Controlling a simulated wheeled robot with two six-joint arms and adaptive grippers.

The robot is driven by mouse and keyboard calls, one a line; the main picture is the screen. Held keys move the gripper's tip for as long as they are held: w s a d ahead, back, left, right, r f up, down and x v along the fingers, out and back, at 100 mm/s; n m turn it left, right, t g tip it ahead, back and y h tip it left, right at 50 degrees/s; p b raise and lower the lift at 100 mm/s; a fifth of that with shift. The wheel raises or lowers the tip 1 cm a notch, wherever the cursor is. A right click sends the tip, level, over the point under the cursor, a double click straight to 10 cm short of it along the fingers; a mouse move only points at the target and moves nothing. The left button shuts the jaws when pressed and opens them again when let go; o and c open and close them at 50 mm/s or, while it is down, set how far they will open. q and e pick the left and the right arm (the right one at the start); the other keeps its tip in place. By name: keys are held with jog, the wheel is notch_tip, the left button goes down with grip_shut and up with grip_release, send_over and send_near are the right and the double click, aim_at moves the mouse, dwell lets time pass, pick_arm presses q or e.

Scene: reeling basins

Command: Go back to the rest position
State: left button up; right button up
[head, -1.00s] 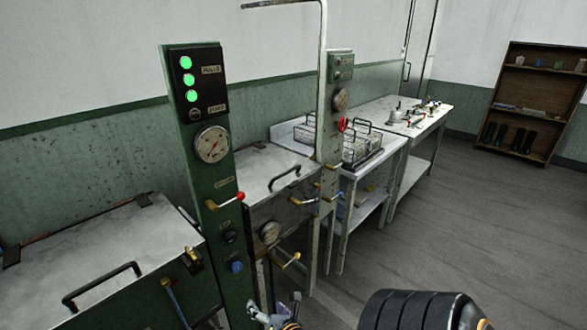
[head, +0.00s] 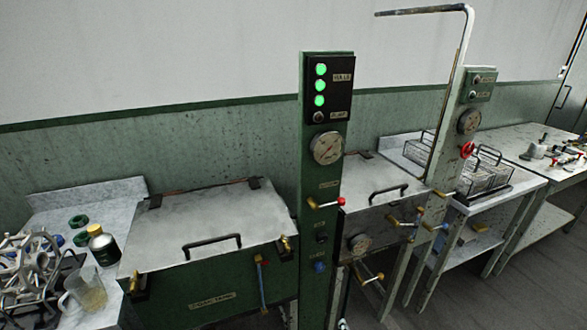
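Neither of my grippers shows in the head view, so their state and what they hold cannot be seen. The view takes in a closed green basin with a grey lid (head: 205,215) at the lower left, its black handle on top. A green control post (head: 325,190) with three lit green lamps and a gauge stands at its right. A small pale metal piece (head: 343,323) at the bottom edge is too cut off to identify.
A side table (head: 95,190) at the left holds a metal reel frame (head: 35,262), a glass beaker (head: 85,292) and a dark bottle (head: 102,245). A second lidded basin (head: 375,185), wire baskets (head: 483,175) and benches stand to the right. Bare floor lies at the lower right.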

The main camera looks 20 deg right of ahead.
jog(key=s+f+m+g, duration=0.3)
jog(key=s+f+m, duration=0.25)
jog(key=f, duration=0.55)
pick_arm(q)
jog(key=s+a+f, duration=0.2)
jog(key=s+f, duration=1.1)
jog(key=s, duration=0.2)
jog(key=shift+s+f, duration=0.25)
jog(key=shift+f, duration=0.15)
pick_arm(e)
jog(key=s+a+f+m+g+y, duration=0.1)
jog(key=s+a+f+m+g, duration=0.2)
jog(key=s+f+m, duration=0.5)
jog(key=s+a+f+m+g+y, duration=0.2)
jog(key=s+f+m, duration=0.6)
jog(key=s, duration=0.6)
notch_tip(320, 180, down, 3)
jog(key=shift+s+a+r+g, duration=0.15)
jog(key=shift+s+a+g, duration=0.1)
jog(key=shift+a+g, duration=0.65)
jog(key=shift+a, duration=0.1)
